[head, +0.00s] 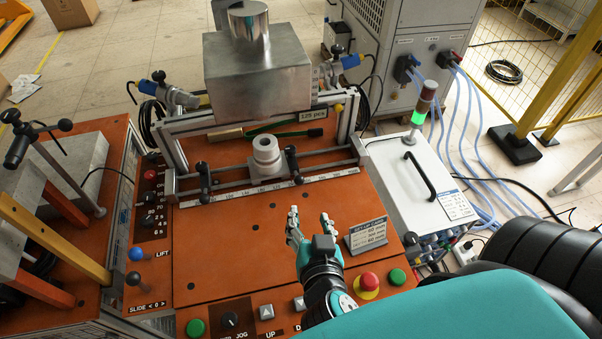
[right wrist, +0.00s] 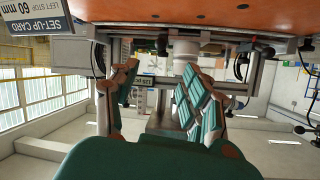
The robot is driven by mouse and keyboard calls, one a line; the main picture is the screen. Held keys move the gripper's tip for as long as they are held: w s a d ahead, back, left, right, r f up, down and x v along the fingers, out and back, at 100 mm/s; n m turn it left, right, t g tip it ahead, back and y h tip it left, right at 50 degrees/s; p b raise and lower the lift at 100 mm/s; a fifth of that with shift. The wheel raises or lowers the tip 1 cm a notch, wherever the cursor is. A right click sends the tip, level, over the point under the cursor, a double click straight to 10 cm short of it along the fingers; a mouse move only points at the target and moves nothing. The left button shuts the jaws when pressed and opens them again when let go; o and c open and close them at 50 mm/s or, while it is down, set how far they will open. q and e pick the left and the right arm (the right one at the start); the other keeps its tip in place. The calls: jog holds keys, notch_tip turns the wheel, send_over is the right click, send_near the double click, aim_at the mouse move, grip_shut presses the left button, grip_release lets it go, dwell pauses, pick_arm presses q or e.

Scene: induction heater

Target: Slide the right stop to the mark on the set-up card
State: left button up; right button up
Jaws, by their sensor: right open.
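The right stop (head: 293,163), a dark clamp with a black knob, stands on the front rail just right of the grey ringed cylinder (head: 266,157). The matching left stop (head: 204,182) is further left on the same rail. A white scale strip (head: 240,192) runs along the rail's front. The set-up card (head: 368,234) stands on the orange table; its lines show 60 mm, and part of it shows in the right wrist view (right wrist: 28,22). My right gripper (head: 310,217) is open and empty, in front of the rail and left of the card, apart from the stop. My left gripper is not in view.
A metal block (head: 257,75) hangs above the cylinder. A red emergency button (head: 369,281) and green buttons line the front panel. A white cabinet (head: 412,185) with a black handle stands to the right. The orange plate between gripper and rail is clear.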

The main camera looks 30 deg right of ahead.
aim_at(300, 182)
jog(key=b+x, duration=0.1)
jog(key=x, duration=1.4)
jog(key=shift+w, duration=0.15)
jog(key=shift+w+d+f, duration=0.2)
jog(key=shift+w+d, duration=0.15)
jog(key=shift+w, duration=0.3)
grip_shut()
